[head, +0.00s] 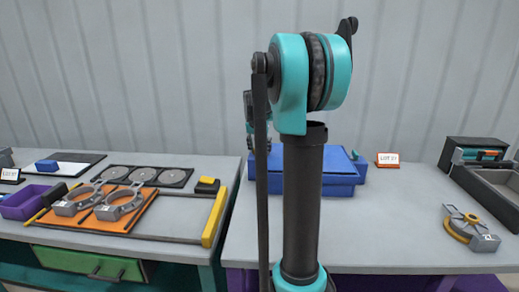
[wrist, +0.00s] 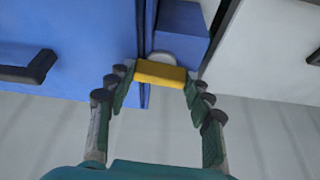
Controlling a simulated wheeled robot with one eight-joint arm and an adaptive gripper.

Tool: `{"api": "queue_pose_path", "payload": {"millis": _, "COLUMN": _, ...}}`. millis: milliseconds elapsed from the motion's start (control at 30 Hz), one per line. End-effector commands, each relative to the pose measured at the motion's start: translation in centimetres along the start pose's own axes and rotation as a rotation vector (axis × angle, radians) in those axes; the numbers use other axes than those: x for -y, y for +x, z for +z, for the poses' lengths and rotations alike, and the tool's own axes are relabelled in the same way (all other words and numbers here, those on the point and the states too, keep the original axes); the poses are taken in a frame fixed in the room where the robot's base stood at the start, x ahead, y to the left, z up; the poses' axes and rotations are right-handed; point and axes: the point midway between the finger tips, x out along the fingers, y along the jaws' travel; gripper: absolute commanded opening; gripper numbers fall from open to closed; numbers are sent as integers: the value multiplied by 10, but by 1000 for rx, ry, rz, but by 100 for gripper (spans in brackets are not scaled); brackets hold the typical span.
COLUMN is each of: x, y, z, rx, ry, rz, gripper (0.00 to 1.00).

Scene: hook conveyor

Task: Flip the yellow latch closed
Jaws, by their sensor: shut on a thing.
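In the wrist view, the yellow latch (wrist: 160,73) sits between the fingertips of my gripper (wrist: 157,88), which is shut on it. The latch lies at the edge of the blue case (wrist: 85,45), beside a seam. A pale round piece (wrist: 165,56) shows just behind the latch, with a blue block (wrist: 180,30) beyond it. In the head view, the blue case (head: 342,178) stands on the right table, partly hidden behind my arm. My gripper and the latch cannot be made out there.
The left table (head: 215,165) holds an orange board (head: 100,222) with grey ring parts, a purple bin (head: 30,202) and a yellow bar (head: 214,218). The right table holds a LOT 01 sign (head: 388,160), a grey tray (head: 490,180) and a yellow-grey ring part (head: 465,230). The right table's middle is clear.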

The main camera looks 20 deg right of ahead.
Motion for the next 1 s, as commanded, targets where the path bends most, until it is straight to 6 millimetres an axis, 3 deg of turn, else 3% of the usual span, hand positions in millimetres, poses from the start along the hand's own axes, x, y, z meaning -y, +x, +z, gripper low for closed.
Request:
{"api": "queue_pose_path", "payload": {"millis": 767, "x": -1, "y": 0, "z": 0, "rx": 0, "ry": -107, "rz": -44, "gripper": 23}}
{"api": "queue_pose_path", "payload": {"millis": 800, "x": -1, "y": 0, "z": 0, "rx": 0, "ry": -106, "rz": -44, "gripper": 56}}
{"api": "queue_pose_path", "payload": {"millis": 933, "x": -1, "y": 0, "z": 0, "rx": 0, "ry": -106, "rz": -44, "gripper": 72}}
{"api": "queue_pose_path", "payload": {"millis": 1000, "x": -1, "y": 0, "z": 0, "rx": 0, "ry": -106, "rz": -44, "gripper": 72}}
